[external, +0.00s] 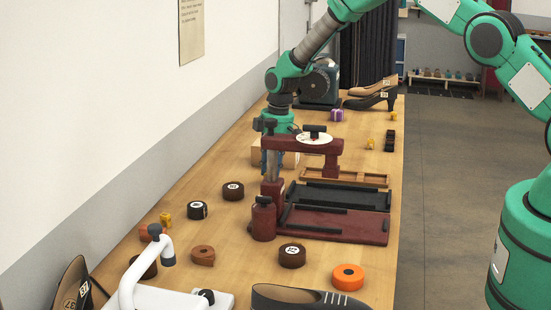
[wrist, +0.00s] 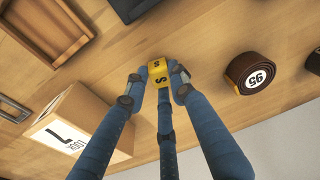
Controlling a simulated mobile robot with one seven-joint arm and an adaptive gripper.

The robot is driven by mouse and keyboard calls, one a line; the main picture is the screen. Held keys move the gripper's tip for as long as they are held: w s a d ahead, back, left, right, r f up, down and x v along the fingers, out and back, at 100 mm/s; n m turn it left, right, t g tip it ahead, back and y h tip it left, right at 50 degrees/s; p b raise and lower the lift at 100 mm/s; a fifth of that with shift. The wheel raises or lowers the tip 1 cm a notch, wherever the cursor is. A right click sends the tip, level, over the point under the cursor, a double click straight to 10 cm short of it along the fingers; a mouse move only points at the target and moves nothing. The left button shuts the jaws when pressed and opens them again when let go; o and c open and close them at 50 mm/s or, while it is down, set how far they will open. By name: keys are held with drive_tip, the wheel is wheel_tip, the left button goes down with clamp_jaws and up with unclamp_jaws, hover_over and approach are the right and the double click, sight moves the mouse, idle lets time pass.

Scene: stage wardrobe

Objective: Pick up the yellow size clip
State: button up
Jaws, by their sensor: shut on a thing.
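The yellow size clip (wrist: 158,75), marked with a black S, is between the fingertips of my gripper (wrist: 157,83) in the wrist view. The blue fingers are closed around it from both sides, with a third finger below it in the picture. I cannot tell whether the clip touches the wooden table or hangs just above it. In the external view my gripper (external: 268,160) points down behind the dark red press, which hides most of the fingers and the clip.
The dark red press (external: 272,190) stands close to my gripper. A cardboard box (wrist: 72,130) and a wooden tray (wrist: 45,45) lie to the left in the wrist view. A brown tape roll (wrist: 250,73) is to the right. Other yellow clips (external: 166,218) lie on the table (external: 225,260).

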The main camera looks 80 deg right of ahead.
drive_tip(key=shift+r, duration=0.7)
wheel_tip(320, 180, up, 2)
drive_tip(key=shift+r, duration=0.1)
drive_tip(key=s+a, duration=0.2)
drive_tip(key=s, duration=0.2)
drive_tip(key=s+a+r, duration=0.1)
drive_tip(key=s+a, duration=0.1)
drive_tip(key=s, duration=0.3)
drive_tip(key=s+a, duration=0.3)
drive_tip(key=s, duration=0.2)
drive_tip(key=shift+s+r, duration=0.15)
drive_tip(key=shift+r, duration=0.05)
